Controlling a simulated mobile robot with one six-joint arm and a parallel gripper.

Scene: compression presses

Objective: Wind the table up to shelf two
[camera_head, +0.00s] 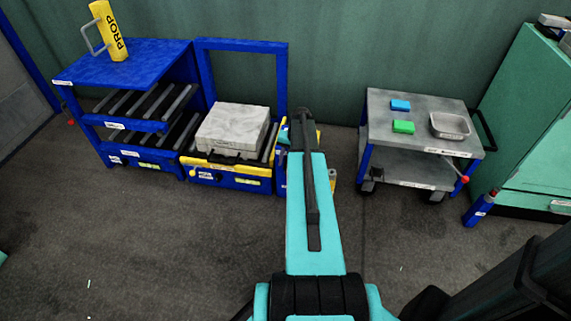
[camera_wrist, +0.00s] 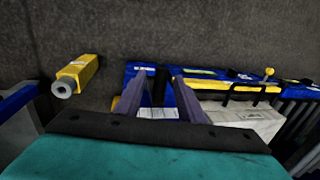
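The lift table (camera_head: 230,180) is blue with a yellow front edge and a black front handle. It stands low beside the shelf rack, with a pale grey block (camera_head: 232,128) on it. The rack (camera_head: 125,65) has a blue top and two lower roller levels; I cannot read which is shelf two. My gripper (camera_head: 303,118) is at the table's right end. In the wrist view its two fingers (camera_wrist: 163,82) are apart, with a dark upright bar (camera_wrist: 160,88) between them. I see no clear grip on the bar. The table's right end is partly hidden by my arm.
A yellow PROP piece (camera_head: 112,32) stands on the rack top. A yellow post with a grey round end (camera_wrist: 77,75) is near my gripper. A grey cart (camera_head: 415,155) with blue and green blocks and a tray stands right. The front floor is clear.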

